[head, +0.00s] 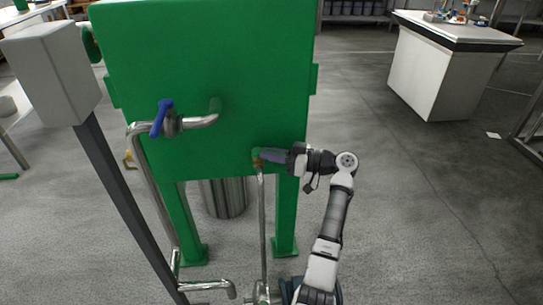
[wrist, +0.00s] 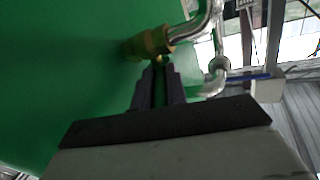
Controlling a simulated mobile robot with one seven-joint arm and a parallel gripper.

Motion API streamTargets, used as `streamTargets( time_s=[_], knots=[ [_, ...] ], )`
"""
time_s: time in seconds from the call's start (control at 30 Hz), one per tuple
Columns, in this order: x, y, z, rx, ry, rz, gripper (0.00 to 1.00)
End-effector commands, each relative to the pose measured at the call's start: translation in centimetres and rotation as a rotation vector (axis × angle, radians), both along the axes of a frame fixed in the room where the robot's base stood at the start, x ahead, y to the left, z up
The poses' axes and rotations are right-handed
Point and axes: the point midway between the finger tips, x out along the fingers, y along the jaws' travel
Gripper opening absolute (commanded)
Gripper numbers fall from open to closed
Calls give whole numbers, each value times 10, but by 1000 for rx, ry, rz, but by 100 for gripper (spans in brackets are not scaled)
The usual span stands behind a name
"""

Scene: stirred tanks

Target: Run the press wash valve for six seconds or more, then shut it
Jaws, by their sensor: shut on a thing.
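A green press body (head: 210,70) stands on green legs in the head view. A small brass valve (head: 257,157) sits low on its front, above a thin steel pipe; it also shows in the wrist view (wrist: 150,43). My gripper (head: 264,156) reaches it from the right. In the wrist view my gripper's dark fingers (wrist: 158,75) are close together just below the brass body, shut on a small part of the valve. That part is mostly hidden between the fingers, and I cannot tell its turn angle. No water is visible.
A blue lever (head: 161,118) sits on a bent steel pipe (head: 200,121) left of my gripper. A grey box on a post (head: 52,72) stands at the left. A steel drum (head: 224,198) is behind the legs. Open floor lies right, before a white cabinet (head: 435,75).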

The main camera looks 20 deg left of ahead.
Motion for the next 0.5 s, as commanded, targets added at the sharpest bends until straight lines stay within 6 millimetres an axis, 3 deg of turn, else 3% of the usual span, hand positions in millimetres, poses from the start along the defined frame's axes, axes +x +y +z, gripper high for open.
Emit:
streamTargets(
  time_s=[0.13, 0.17, 0.3, 0.5],
  knots=[
    [0, 1, 1, 3, -1, -1, 0],
    [0, 1, 1, 3, -1, -1, 18],
    [0, 1, 1, 2, -1, 0, 36],
    [0, 1, 0, 1, -1, -1, 36]
  ],
)
